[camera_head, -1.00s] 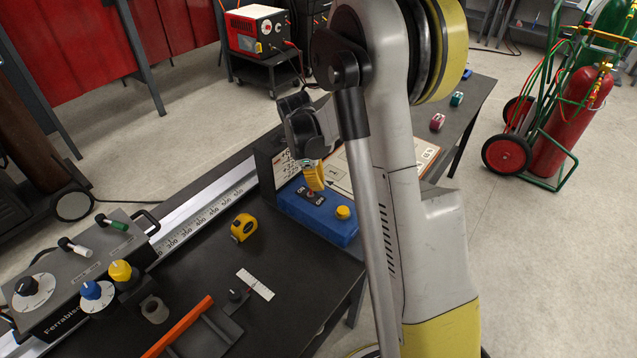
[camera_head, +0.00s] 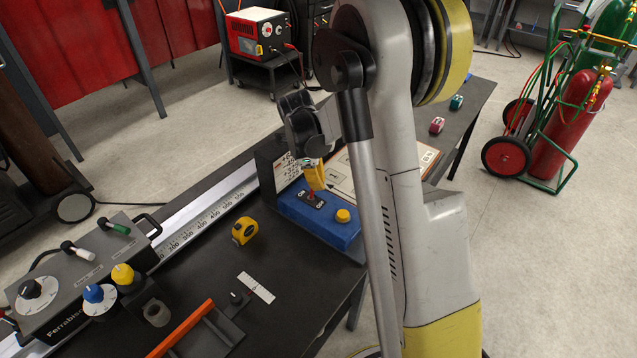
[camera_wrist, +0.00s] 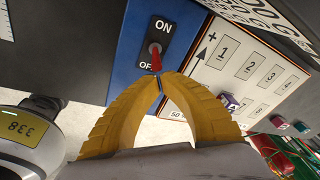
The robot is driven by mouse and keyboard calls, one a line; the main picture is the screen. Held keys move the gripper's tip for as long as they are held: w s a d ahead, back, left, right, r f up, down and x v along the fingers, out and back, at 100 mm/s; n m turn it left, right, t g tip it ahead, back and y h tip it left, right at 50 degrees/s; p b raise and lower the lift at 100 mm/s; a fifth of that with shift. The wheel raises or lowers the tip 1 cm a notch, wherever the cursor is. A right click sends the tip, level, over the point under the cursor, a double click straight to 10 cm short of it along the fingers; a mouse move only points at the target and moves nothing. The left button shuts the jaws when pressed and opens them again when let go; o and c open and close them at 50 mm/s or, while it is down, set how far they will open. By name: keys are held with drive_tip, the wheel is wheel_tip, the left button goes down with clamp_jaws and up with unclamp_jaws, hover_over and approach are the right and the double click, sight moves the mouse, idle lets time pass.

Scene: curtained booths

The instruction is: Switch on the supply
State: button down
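The supply is a blue box (camera_head: 330,232) on the dark bench, with a yellow knob (camera_head: 342,215) and a black ON/OFF switch plate (camera_head: 311,198). In the wrist view the switch plate (camera_wrist: 160,36) has a red toggle lever (camera_wrist: 155,60), its tip pointing toward OFF. My gripper (camera_head: 318,187) is above the switch. Its yellow fingers also show in the wrist view (camera_wrist: 160,82), with the tips together and nothing seen between them. The tips are close to the lever's end; whether they touch it I cannot tell.
A yellow tape measure (camera_head: 244,231), a long metal rule (camera_head: 215,205) and a grey control unit (camera_head: 80,280) lie to the left.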

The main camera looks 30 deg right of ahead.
drive_tip(key=s+d, duration=0.1)
drive_tip(key=d, duration=0.1)
drive_tip(key=shift+s+d+f+b, duration=0.35)
drive_tip(key=shift+s+d, duration=0.05)
drive_tip(key=shift+s+d+r+p, duration=0.1)
drive_tip(key=shift+s+r+p, duration=0.1)
drive_tip(key=shift+r, duration=0.25)
drive_tip(key=shift+s+r+p, duration=0.1)
drive_tip(key=shift+r+p, duration=0.1)
drive_tip(key=shift+r, duration=0.2)
drive_tip(key=p+v, duration=0.3)
drive_tip(key=v, duration=0.5)
drive_tip(key=shift+r, duration=0.2)
drive_tip(key=shift+w, duration=0.1)
